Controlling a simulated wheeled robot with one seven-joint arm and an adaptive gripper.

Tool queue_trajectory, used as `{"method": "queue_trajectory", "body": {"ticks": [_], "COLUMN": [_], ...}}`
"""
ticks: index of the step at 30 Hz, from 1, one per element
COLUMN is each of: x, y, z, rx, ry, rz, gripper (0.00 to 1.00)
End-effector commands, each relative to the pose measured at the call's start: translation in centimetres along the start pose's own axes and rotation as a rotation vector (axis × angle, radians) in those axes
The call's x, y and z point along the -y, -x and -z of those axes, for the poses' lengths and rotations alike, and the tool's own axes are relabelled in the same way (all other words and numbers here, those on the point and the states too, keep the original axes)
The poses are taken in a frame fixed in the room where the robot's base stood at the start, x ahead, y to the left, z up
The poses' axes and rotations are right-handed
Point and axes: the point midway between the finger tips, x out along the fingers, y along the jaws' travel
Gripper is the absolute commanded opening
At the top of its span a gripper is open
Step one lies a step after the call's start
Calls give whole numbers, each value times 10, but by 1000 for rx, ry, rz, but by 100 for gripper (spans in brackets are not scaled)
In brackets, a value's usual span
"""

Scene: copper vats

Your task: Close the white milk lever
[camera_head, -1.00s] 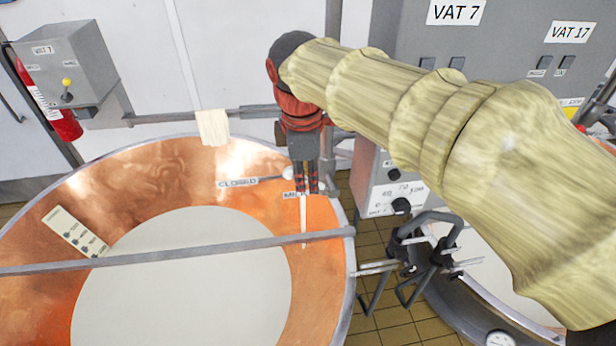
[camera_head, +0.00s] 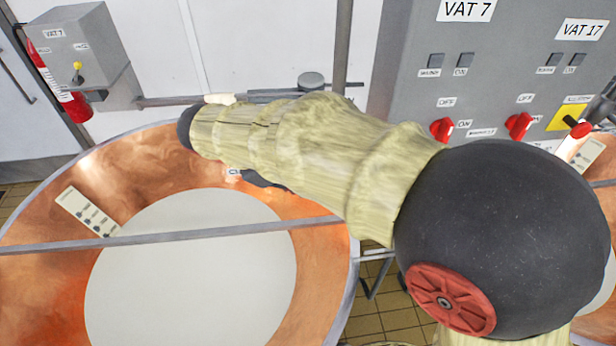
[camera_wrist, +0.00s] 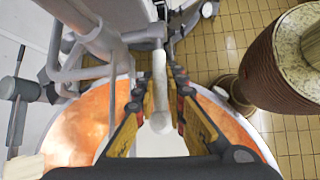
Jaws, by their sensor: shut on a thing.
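The white milk lever (camera_wrist: 159,85) shows in the wrist view as a pale bar with a rounded end, running from a grey pipe fitting down between my fingers. My gripper (camera_wrist: 164,78) has a yellow-padded finger on each side of the lever and is shut on it. In the head view my arm lies across the vat's back rim and hides the lever and most of my gripper; only a dark part shows below the arm. A label (camera_head: 234,172) on the copper is partly covered, so its full text cannot be read.
A copper vat (camera_head: 125,165) with white milk (camera_head: 190,270) fills the lower left, with a grey bar (camera_head: 170,237) across it. Grey pipes (camera_wrist: 100,40) stand close to my gripper. A control cabinet (camera_head: 415,75) with red switches stands right; a grey box (camera_head: 85,55) hangs left.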

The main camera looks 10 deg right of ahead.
Motion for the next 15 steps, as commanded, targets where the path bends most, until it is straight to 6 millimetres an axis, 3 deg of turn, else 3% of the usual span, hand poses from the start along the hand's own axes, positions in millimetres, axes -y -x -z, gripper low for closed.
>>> {"method": "queue_trajectory", "body": {"ticks": [15], "x": [0], "y": [-2], "z": [2], "rx": [33], "ry": [5], "rz": [-5], "gripper": [0]}}
